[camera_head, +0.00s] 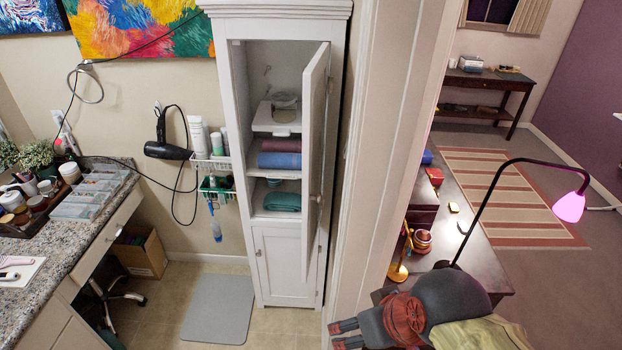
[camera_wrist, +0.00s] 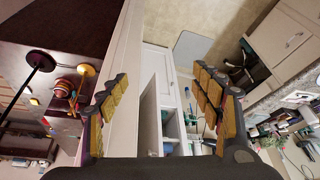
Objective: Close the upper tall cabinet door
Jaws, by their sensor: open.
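The tall white cabinet (camera_head: 282,25) stands against the wall in the head view. Its upper door (camera_head: 316,120) is hinged on the right and stands wide open towards me, baring the shelves. The lower door (camera_head: 285,265) is shut. My gripper (camera_head: 343,334) is at the bottom of the head view, low and in front of the cabinet, apart from the upper door. In the wrist view my gripper (camera_wrist: 158,98) is open and empty. The cabinet's lower door (camera_wrist: 158,62) and the open upper door (camera_wrist: 149,118) show between the fingers.
A wall edge (camera_head: 375,150) stands close right of the cabinet. A wire basket (camera_head: 211,164) hangs at its left. A granite counter (camera_head: 85,215) is on the left, and a dark desk with a lamp (camera_head: 568,207) on the right. A grey mat (camera_head: 218,310) lies on otherwise clear floor.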

